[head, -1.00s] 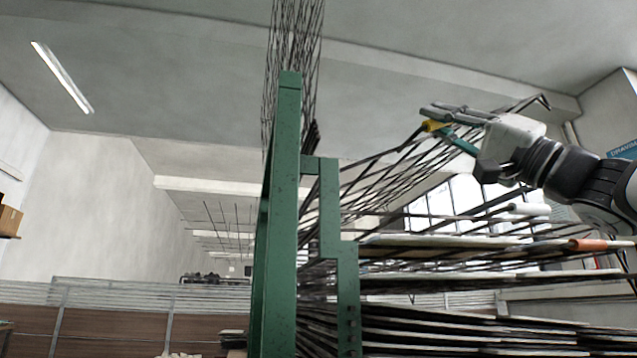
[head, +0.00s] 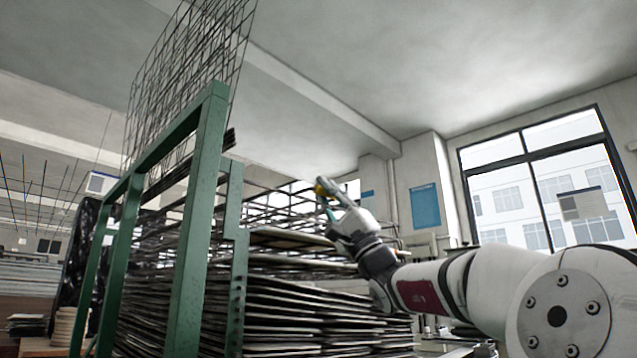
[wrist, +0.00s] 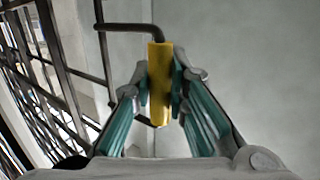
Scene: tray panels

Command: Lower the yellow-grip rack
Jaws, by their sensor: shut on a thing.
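The yellow grip (wrist: 159,85) is on a bent dark rod at the edge of a wire rack (wrist: 62,85). My gripper (wrist: 163,78) is shut on this grip, with one teal-lined finger on each side. In the head view my gripper (head: 327,196) holds the small yellow grip (head: 320,187) at the rack's outer end. The rack (head: 282,203) extends from the green frame (head: 198,225), above the stacked panels. Its far part is partly hidden among other bars.
Several wire racks (head: 190,75) stand raised above the green frame. A pale panel (head: 285,237) lies on a rack below the held one, over a dense stack of racks (head: 300,315). A window (head: 540,185) is at right.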

